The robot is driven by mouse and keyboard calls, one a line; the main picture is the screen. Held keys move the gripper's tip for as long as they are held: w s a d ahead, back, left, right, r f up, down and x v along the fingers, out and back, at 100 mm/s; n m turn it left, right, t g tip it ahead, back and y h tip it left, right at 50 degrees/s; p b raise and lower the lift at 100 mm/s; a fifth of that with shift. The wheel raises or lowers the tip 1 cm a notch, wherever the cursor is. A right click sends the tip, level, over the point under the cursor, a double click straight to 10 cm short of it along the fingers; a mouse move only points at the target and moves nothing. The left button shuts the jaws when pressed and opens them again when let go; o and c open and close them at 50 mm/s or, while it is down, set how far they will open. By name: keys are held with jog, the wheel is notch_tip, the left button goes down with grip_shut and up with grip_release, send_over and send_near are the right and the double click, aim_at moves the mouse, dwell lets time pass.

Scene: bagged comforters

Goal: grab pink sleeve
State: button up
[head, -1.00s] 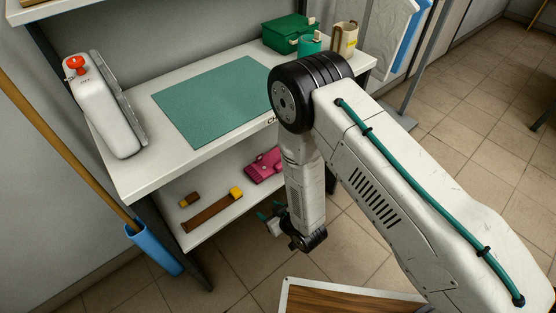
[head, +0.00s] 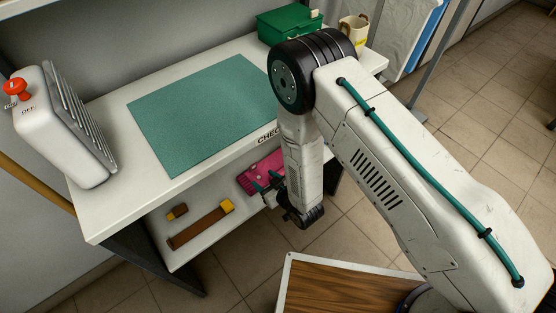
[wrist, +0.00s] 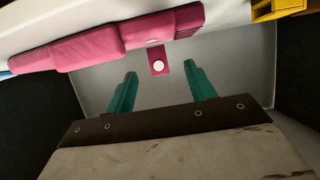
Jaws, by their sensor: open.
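The pink sleeve (head: 262,171) lies on the lower shelf of the table, partly hidden behind my arm in the head view. In the wrist view the pink sleeve (wrist: 95,47) stretches across the upper left, with a small flap bearing a white round button (wrist: 158,65). My gripper (wrist: 158,80) has two teal fingers spread apart, with nothing between them. The flap with the button is just beyond the fingertips, roughly between them. In the head view my gripper (head: 268,184) is at the front of the lower shelf by the sleeve.
On the lower shelf (head: 200,250) a brown strap-like item with a yellow end (head: 200,226) and a small brown block (head: 177,211) lie left of the sleeve. The tabletop above holds a teal mat (head: 205,115), a white device with a red knob (head: 60,125) and a green box (head: 288,25).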

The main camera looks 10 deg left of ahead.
aim_at(253, 170)
jog(key=x, duration=0.7)
jog(key=shift+w+d+f, duration=0.2)
jog(key=shift+d, duration=0.05)
jog(key=c, duration=1.1)
